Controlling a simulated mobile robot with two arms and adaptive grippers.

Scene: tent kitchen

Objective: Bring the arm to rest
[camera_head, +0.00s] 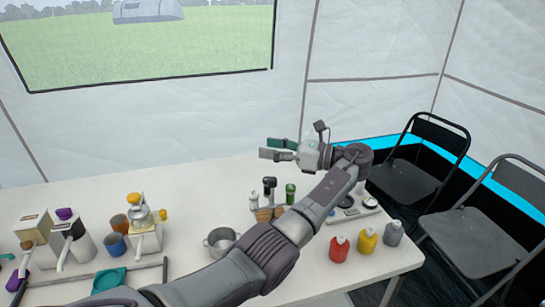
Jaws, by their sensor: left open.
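My left arm reaches from the bottom left across the white table (190,187). Its gripper (267,149) is above the table's far edge, pointing left, open, with nothing between its fingers. The forearm and wrist hide part of the table's right side. My right gripper is not in view.
A metal pot (221,241) and a dark grinder (269,190) stand close to my arm. Dispensers (75,238) and cups are at the left. Black chairs (425,165) stand beyond the right edge.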

